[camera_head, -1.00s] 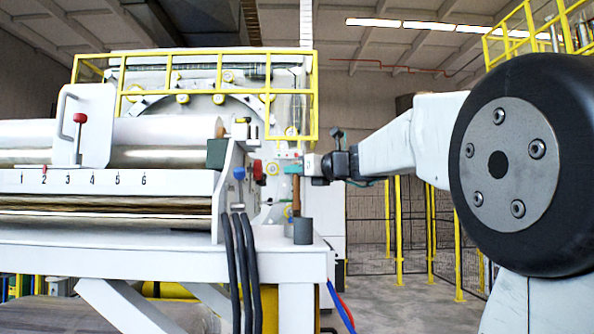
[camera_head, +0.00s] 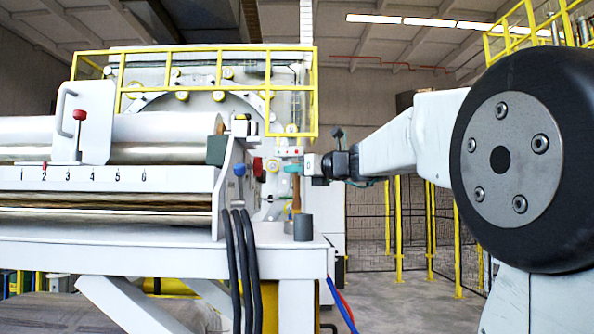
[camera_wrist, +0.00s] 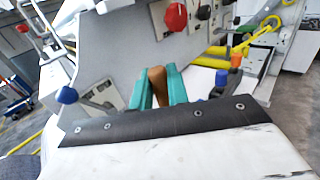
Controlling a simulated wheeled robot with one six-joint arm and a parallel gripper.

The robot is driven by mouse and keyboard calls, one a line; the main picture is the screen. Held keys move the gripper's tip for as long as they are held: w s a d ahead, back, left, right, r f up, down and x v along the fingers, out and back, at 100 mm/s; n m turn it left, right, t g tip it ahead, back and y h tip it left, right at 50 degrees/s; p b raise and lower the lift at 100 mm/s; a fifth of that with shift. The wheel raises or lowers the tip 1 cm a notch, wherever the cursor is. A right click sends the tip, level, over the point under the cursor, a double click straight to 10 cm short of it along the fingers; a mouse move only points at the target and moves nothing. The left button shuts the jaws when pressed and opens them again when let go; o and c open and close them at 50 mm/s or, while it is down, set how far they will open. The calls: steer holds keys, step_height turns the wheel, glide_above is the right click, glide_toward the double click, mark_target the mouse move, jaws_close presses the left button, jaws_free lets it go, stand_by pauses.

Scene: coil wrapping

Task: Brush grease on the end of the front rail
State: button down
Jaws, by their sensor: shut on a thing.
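My gripper (camera_wrist: 161,85) has teal fingers shut on the brown handle of the brush (camera_wrist: 157,80). In the head view my gripper (camera_head: 293,168) is at the right end of the machine, with the brown brush (camera_head: 296,198) pointing down below it. The brush's lower end is by the rim of a dark grey pot (camera_head: 303,228); I cannot tell whether it is inside, and the bristles are hidden. The long white front rail (camera_head: 100,179), numbered 1 to 6, ends to the left of my gripper. No grease can be made out.
Black cables (camera_head: 240,265) hang over the white table (camera_head: 130,250) edge. A blue knob (camera_head: 239,170) and a red knob (camera_head: 257,166) stand near the rail's end. Yellow railing (camera_head: 200,95) is behind. The wrist view shows a red knob (camera_wrist: 176,17) and a blue knob (camera_wrist: 67,95).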

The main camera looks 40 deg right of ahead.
steer(key=shift+r, duration=3.5)
steer(key=shift+f, duration=3.5)
steer(key=shift+r, duration=0.1)
